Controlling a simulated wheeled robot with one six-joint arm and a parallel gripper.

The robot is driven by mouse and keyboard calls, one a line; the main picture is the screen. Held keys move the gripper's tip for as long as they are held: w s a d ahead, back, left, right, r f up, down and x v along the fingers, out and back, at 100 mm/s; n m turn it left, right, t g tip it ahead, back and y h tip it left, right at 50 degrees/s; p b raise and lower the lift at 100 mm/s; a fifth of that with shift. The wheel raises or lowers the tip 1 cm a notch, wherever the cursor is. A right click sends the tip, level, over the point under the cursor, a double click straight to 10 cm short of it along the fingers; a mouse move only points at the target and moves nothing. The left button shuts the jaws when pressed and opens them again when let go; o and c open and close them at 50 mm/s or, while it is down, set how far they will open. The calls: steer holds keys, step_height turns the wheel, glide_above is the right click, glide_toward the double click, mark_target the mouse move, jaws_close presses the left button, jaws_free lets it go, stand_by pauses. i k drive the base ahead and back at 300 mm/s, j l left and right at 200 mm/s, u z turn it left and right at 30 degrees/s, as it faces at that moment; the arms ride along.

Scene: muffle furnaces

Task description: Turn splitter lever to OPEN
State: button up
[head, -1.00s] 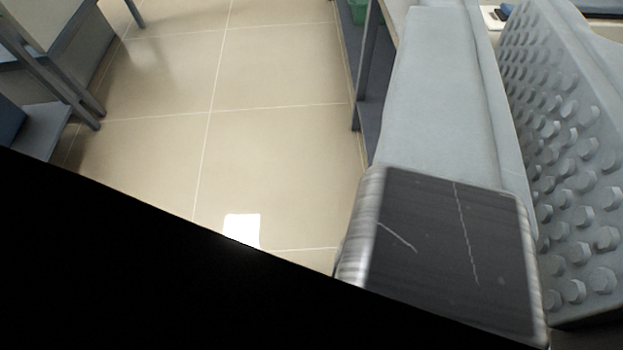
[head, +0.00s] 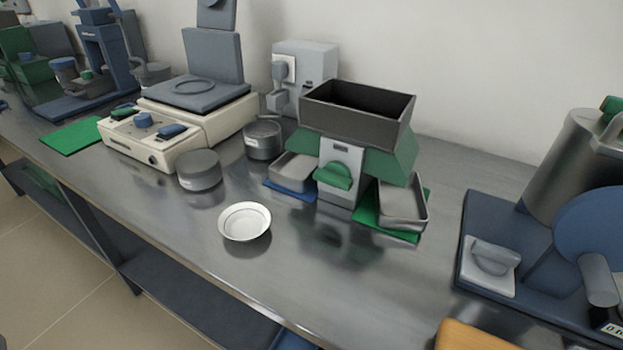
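The splitter (head: 357,118) stands on the metal bench right of centre in the head view, a dark open hopper over a green and grey body. Its green lever (head: 333,175) sits on the grey front plate, lying roughly level; I cannot read any marking beside it. A grey pan (head: 294,172) on a blue mat is at the splitter's left, and another grey pan (head: 404,203) on a green mat is at its right. My gripper is not in view.
A white dish (head: 244,221) and dark lidded tins (head: 199,169) stand left of the splitter on the bench (head: 330,270). A cream balance (head: 180,125) is further left. A blue-based machine (head: 490,220) stands at the right. Bench surface before the splitter is mostly clear.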

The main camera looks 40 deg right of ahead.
mark_target(335, 174)
steer(key=i+j+z, duration=0.1)
steer(key=j+z, duration=0.25)
steer(key=j, duration=0.3)
steer(key=j+z, duration=0.3)
steer(key=j, duration=0.35)
